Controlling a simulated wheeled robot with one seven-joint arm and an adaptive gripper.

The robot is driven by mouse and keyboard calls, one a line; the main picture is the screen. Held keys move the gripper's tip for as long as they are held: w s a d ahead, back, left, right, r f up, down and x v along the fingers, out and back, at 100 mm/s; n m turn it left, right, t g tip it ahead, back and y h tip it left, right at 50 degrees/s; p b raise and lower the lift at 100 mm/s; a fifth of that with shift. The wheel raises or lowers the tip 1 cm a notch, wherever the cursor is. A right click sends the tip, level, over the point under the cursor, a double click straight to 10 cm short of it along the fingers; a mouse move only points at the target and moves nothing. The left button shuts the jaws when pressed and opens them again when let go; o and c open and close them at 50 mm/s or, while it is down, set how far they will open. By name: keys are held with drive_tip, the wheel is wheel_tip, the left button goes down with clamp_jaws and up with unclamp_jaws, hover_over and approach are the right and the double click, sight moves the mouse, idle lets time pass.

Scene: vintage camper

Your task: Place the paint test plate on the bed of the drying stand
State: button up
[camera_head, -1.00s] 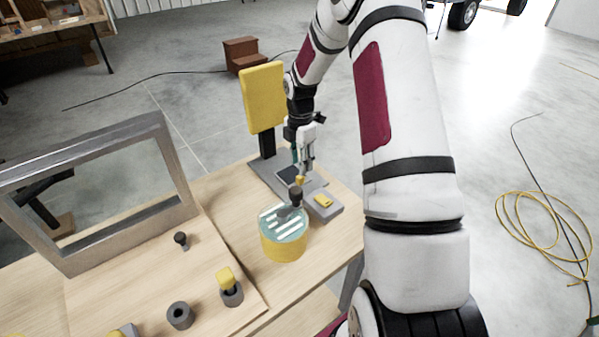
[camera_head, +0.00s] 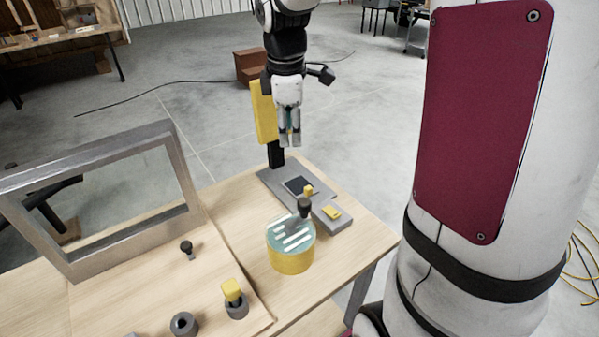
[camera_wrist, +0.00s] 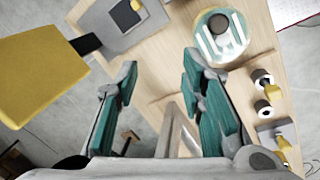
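What looks like the paint test plate is a round, pale teal disc with white stripes (camera_head: 291,236) and a dark knob. It rests on a yellow drum on the table, and it also shows at the top of the wrist view (camera_wrist: 220,48). What looks like the drying stand has a grey base with a dark square bed (camera_head: 299,186) and an upright yellow panel (camera_head: 265,112) on a black post. The bed shows at upper left in the wrist view (camera_wrist: 122,17). My gripper (camera_head: 290,143) is open and empty, in the air near the panel, apart from the plate.
A grey block with a yellow top (camera_head: 333,213) is beside the stand. A large grey frame (camera_head: 110,195) stands at left. A small dark knob (camera_head: 187,248), a grey ring (camera_head: 184,324) and a yellow-topped holder (camera_head: 235,300) are in front. The table edge is at right.

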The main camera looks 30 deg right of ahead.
drive_tip(key=s+a+r+m+t, duration=0.1)
drive_tip(key=s+a+r+m, duration=0.1)
drive_tip(key=s, duration=0.5)
drive_tip(key=s+a+r+m+t+y, duration=0.1)
drive_tip(key=s+a+r+m, duration=0.1)
drive_tip(key=s+a+m, duration=0.3)
drive_tip(key=s+a+r+m+t, duration=0.1)
drive_tip(key=s+a+m, duration=0.3)
drive_tip(key=s, duration=0.4)
drive_tip(key=shift+s+a+r+m+t, duration=0.3)
drive_tip(key=shift+s+r, duration=0.1)
drive_tip(key=shift+r, duration=0.45)
